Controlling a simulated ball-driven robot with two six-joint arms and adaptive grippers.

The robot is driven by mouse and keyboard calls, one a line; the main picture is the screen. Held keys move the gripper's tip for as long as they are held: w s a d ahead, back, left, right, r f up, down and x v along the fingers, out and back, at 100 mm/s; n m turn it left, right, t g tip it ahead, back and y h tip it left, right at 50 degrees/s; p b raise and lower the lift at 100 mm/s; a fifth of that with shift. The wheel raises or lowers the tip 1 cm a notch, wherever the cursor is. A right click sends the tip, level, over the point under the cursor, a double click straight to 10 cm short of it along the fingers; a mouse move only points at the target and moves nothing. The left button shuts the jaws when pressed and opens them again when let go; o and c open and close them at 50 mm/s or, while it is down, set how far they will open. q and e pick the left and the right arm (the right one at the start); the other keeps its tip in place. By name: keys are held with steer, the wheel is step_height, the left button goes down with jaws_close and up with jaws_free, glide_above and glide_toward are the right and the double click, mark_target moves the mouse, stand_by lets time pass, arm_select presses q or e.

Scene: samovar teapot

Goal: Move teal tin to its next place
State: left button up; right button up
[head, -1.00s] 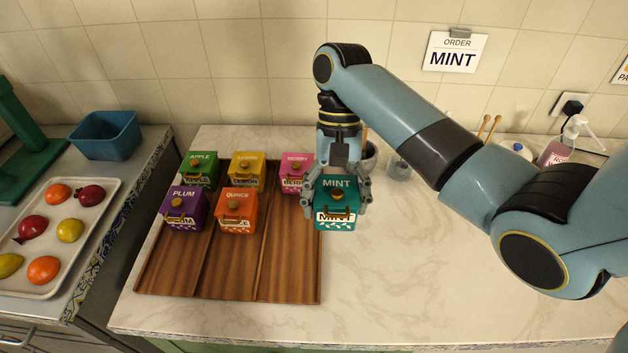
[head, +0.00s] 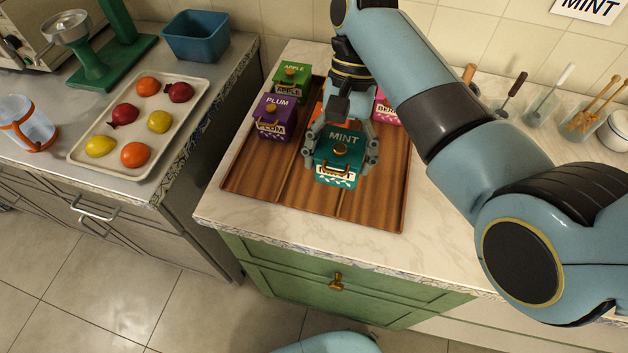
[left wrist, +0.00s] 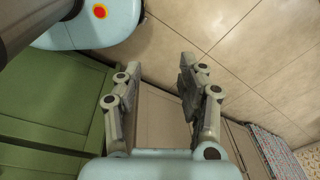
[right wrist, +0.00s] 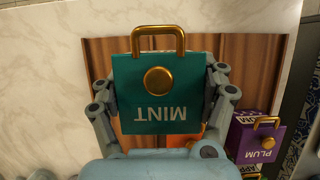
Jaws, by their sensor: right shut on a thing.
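The teal MINT tin (head: 345,148) has a brass knob and handle. My right gripper (head: 340,163) is shut on it, one finger at each side, over the wooden tray (head: 262,180). It is in front of the orange tin (head: 318,112), which is mostly hidden. I cannot tell whether the teal tin touches the tray. The right wrist view shows the teal tin (right wrist: 135,98) between the fingers. My left gripper (left wrist: 158,78) is open and empty, low beside the green cabinet (left wrist: 45,105) in the left wrist view.
The purple PLUM tin (head: 273,122) and green APPLE tin (head: 290,80) stand in the tray's left column; the pink BERRY tin (head: 386,110) is at its right. The tray's front stretch is bare. A fruit tray (head: 190,125) lies on the left counter.

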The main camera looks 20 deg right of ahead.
steer(key=shift+w+a+f, duration=0.25)
steer(key=shift+w+a, duration=0.1)
steer(key=shift+a, duration=0.2)
steer(key=shift+w+a+f, duration=0.25)
steer(key=shift+w+a, duration=0.1)
steer(key=shift+a, duration=0.15)
steer(key=shift+w+a+f, duration=0.5)
steer(key=shift+a, duration=0.25)
steer(key=shift+f, duration=0.3)
step_height(320, 180, down, 3)
steer(key=shift+f, duration=0.35)
steer(key=o, duration=1.4)
arm_select(q)
steer(key=shift+w+a+f, duration=0.15)
steer(key=shift+a+f, duration=0.05)
steer(key=shift+a, duration=0.6)
arm_select(e)
steer(key=shift+o, duration=0.3)
